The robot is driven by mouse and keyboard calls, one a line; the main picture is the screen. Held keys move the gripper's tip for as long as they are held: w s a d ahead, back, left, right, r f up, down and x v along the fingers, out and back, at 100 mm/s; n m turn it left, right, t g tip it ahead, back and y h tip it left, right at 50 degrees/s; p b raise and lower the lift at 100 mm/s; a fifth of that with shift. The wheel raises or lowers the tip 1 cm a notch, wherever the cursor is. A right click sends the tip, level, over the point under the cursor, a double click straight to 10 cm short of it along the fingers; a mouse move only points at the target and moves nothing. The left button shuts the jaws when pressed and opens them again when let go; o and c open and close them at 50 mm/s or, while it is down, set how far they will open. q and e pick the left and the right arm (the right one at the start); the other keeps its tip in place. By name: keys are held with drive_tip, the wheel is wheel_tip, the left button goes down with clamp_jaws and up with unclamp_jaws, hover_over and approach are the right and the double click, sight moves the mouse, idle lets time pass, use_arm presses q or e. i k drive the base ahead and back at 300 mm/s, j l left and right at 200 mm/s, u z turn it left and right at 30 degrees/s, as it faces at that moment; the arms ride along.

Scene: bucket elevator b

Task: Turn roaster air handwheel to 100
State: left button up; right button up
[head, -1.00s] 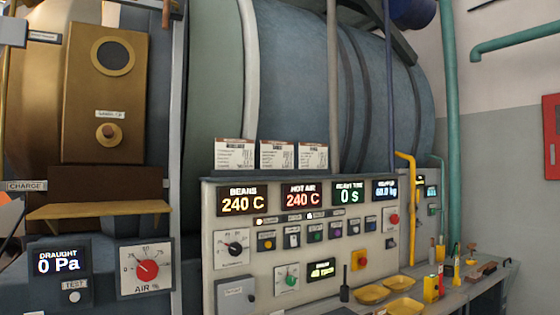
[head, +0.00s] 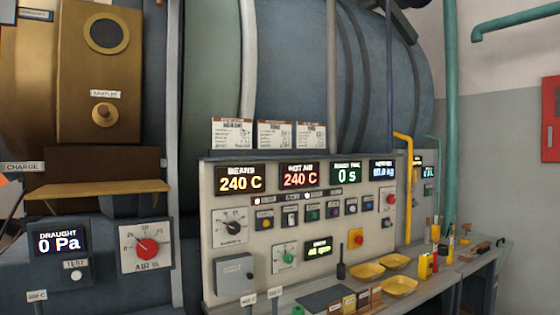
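The roaster air control is a red knob (head: 147,248) on a white square dial plate (head: 146,262) marked "AIR %", at the lower left of the head view. Scale numbers run around it; the small ones are hard to read, and I cannot tell the exact setting. Left of it, a draught display (head: 58,241) reads 0 Pa, with a TEST button (head: 75,275) below. Neither of my grippers shows in the head view, and nothing touches the knob.
A control panel (head: 208,200) stands right of the dial, with displays reading 240 C, 240 C and 0 s. A brass shelf (head: 98,190) juts out above the dial. Yellow trays (head: 399,286) and small items lie on the bench at right. Space before the dial looks clear.

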sight(146, 250)
drive_tip(key=i+l+u, duration=0.25)
drive_tip(key=i+j+u, duration=0.2)
drive_tip(key=i, duration=0.25)
drive_tip(key=i+j+u, duration=0.25)
drive_tip(key=i, duration=0.25)
